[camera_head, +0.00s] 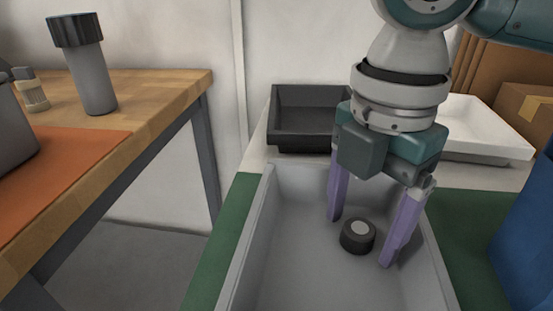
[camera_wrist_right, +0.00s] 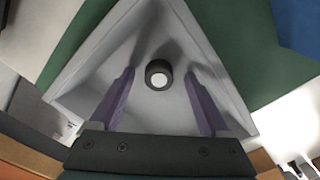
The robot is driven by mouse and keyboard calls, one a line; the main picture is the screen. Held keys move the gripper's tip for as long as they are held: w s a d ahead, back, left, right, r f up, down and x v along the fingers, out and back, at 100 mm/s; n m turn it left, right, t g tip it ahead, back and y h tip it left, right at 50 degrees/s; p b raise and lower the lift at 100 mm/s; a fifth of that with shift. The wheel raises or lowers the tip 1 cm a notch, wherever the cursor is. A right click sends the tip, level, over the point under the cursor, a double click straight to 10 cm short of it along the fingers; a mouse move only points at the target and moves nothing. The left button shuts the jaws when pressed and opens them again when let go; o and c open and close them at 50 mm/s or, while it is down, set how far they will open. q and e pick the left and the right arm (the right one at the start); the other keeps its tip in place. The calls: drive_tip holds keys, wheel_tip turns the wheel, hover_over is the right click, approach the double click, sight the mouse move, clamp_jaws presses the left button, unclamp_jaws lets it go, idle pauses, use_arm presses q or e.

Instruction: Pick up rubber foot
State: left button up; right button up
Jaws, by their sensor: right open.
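The rubber foot (camera_head: 358,236) is a short dark cylinder with a pale round centre. It sits on the floor of a grey tray (camera_head: 250,237). My right gripper (camera_head: 362,240) is open, with its purple fingers reaching down into the tray on either side of the foot. In the right wrist view the foot (camera_wrist_right: 158,75) shows ahead of the fingertips and between their lines, apart from both fingers. The right gripper (camera_wrist_right: 160,77) holds nothing. My left gripper is not in view.
The tray walls stand close around my right gripper. A black tray (camera_head: 300,142) and a white tray (camera_head: 480,150) lie behind. A blue bin (camera_head: 528,245) stands at the right. A wooden bench (camera_head: 165,90) with a grey cylinder (camera_head: 92,80) is at the left.

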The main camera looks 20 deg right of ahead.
clamp_jaws()
idle(0.7)
